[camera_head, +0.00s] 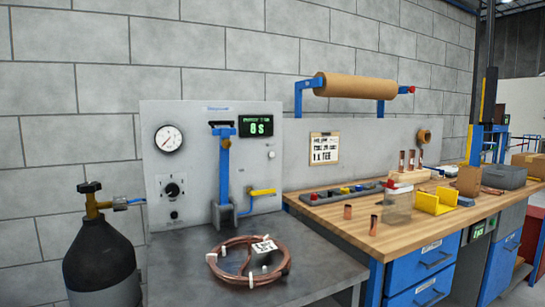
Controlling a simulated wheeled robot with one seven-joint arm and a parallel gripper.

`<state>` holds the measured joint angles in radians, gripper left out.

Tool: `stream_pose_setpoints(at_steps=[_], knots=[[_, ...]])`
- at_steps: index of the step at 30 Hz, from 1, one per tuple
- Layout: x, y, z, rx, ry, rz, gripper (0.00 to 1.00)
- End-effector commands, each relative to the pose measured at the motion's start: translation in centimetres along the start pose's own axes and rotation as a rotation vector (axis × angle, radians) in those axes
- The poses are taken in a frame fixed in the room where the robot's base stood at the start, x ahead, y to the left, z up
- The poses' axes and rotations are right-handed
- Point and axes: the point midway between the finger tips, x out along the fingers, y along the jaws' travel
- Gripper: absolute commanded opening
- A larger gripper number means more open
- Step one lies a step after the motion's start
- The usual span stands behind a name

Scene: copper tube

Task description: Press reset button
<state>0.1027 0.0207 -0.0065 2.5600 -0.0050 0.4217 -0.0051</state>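A grey upright panel (196,112) stands at the back of the metal-topped bench on the left. A small pale round button (271,155) sits on the panel's right side, below a black display (256,124) with green characters that look like "0 s". A small dark round knob or button (174,215) sits lower left, under a black dial (173,188). The labels are too small to read, so I cannot tell which one is marked reset. My gripper is not in view.
A blue lever (224,170) and a yellow handle (262,192) stick out from the panel. A coil of copper tube (232,270) lies on the metal bench top. A dark gas cylinder (100,255) stands at left. A wooden workbench (335,218) with parts adjoins at right.

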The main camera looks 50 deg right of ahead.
Motion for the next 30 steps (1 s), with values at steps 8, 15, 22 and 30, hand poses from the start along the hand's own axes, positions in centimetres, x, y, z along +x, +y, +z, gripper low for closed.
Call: stream_pose_setpoints(at_steps=[8, 15, 22, 30], knots=[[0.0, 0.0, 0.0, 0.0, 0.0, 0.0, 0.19], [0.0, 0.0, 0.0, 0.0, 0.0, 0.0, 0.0], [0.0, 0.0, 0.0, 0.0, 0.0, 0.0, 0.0], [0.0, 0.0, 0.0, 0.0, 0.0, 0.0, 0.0]])
